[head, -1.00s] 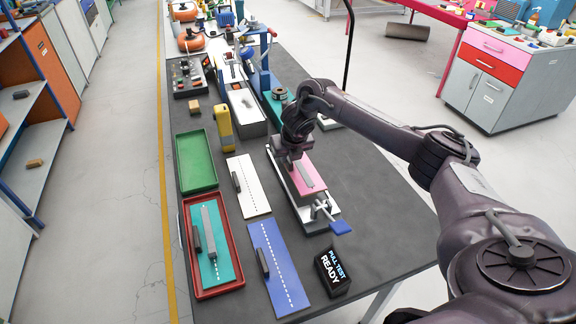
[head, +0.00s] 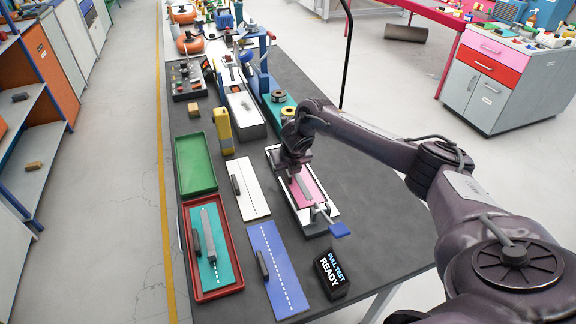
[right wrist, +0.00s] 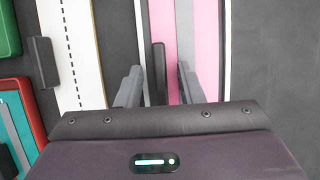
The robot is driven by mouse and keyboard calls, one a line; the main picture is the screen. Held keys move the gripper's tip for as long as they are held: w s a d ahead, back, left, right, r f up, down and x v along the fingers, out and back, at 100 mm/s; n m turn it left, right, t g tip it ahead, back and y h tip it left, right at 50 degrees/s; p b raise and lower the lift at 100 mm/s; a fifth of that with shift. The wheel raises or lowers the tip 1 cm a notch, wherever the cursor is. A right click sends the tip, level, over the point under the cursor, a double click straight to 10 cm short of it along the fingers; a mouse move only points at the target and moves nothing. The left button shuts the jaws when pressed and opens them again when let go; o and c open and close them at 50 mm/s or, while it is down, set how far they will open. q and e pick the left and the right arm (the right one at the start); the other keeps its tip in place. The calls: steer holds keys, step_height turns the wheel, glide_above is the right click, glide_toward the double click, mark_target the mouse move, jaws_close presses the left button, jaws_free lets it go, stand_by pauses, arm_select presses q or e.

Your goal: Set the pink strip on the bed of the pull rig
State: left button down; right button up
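The pink strip (head: 315,188), with a grey band along it, lies flat on the white bed of the pull rig (head: 333,214), with pale margin showing around it. It also shows in the right wrist view (right wrist: 208,45). A dark grip block (right wrist: 158,75) stands at its left edge. My right gripper (head: 295,168) is over the strip's far part. In the right wrist view its fingers (right wrist: 158,90) are apart on either side of the block, with gaps showing. The gripper hides the strip's far end in the head view. My left gripper is not in view.
A white board (head: 250,190), a blue board (head: 280,270) and a red tray (head: 220,290) with a teal board lie left of the rig. A green tray (head: 195,165) is behind them. A "PULL TEST READY" sign (head: 332,273) stands in front. Bare bench lies right of the rig.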

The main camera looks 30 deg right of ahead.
steer(key=v, duration=1.2)
steer(key=shift+b, duration=0.35)
steer(key=shift+s+f, duration=0.1)
steer(key=shift+f, duration=0.05)
